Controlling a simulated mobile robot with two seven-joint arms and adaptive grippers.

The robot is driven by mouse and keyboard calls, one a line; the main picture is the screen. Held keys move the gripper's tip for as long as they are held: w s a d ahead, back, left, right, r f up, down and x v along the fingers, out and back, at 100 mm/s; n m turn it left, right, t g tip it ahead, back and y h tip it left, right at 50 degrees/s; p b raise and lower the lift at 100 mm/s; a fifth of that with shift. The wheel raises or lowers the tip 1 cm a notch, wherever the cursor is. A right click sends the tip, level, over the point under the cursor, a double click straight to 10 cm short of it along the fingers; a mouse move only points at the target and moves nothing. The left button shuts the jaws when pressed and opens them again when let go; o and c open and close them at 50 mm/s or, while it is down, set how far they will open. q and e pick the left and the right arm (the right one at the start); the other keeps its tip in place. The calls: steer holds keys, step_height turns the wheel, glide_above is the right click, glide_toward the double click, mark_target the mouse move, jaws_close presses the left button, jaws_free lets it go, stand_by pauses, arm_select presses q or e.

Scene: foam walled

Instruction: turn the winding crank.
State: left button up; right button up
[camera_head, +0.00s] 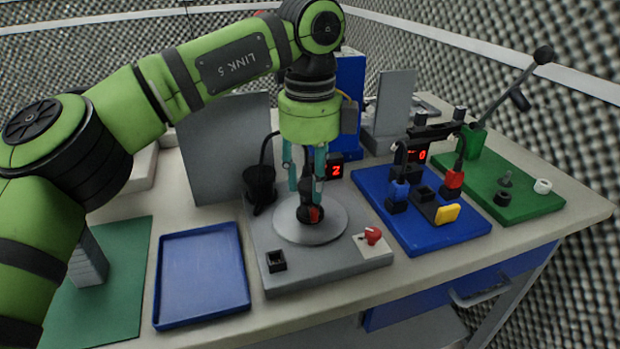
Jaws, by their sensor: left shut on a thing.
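The winding crank (311,214) seems to be the dark upright part with an orange-red spot at the middle of a round grey disc (290,231). The disc sits on a grey base plate (335,277) on the table. My left gripper (307,186) points straight down over the disc, its teal fingers around the top of this dark part and shut on it. The fingers and wrist hide much of the crank, so its arm and angle are unclear. My right gripper is not in view.
The grey plate also bears a red knob (372,235), a black socket (275,261) and a red-digit display (336,171). An empty blue tray (163,278) lies left. A blue board (440,239) with plugs and a green board (545,208) with a long lever (522,73) stand right.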

arm_select(q)
steer(key=shift+n+b, duration=0.35)
steer(key=shift+n, duration=0.65)
steer(key=shift+n+b, duration=0.65)
steer(key=shift+n, duration=1.65)
steer(key=shift+b, duration=0.3)
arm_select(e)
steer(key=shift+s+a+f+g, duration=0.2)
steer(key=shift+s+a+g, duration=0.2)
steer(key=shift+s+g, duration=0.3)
arm_select(q)
steer(key=shift+n, duration=0.4)
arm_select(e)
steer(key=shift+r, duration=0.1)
arm_select(q)
steer(key=shift+n, duration=0.3)
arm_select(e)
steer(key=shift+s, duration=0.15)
arm_select(q)
steer(key=o, duration=1.1)
steer(key=shift+o, duration=0.2)
